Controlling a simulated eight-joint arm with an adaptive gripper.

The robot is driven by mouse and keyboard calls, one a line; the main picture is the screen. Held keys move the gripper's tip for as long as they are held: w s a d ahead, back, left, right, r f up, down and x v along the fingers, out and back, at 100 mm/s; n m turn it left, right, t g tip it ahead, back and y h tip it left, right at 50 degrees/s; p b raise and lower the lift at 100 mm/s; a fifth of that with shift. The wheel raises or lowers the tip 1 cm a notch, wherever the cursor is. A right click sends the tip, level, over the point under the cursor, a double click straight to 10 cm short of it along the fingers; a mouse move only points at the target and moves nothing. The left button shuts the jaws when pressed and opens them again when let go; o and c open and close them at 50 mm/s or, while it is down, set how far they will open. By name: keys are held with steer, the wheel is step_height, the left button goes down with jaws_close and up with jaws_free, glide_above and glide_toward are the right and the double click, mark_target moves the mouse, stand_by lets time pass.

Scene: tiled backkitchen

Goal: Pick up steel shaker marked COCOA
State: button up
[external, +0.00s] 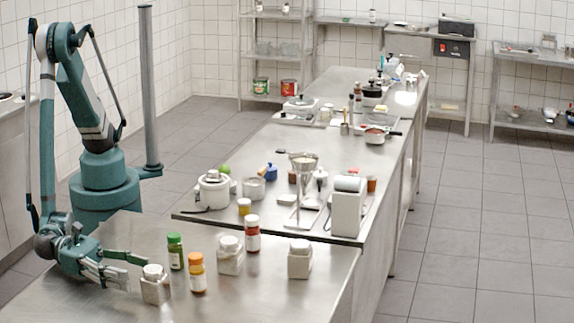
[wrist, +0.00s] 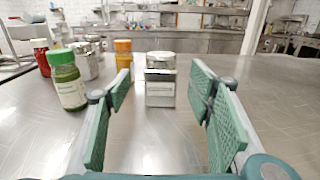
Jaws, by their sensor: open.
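A steel shaker (external: 155,287) with a pale label and round lid stands upright near the front of the metal table. It also shows in the wrist view (wrist: 160,82), centred beyond and between my fingertips; its label is too small to read. My gripper (external: 132,269) is open and low over the table, just left of this shaker. Its two green-padded fingers (wrist: 162,100) are apart and hold nothing. Two more similar steel shakers stand further right, one in the middle (external: 230,256) and one at the right (external: 300,260); their labels are not readable.
A green-lidded jar (external: 176,252) and an orange-lidded jar (external: 197,274) stand close to the nearest shaker. A white-lidded red jar (external: 252,235) is further back. In the wrist view, the tabletop right of the shaker is clear.

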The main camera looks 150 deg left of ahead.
mark_target(164, 280)
steer(key=shift+x, duration=1.3)
steer(key=shift+b+x, duration=0.65)
steer(key=shift+x, duration=1.9)
steer(key=shift+f, duration=0.15)
steer(key=c, duration=1)
steer(key=shift+c, duration=0.2)
steer(key=shift+r+p, duration=1.05)
steer(key=shift+r, duration=4)
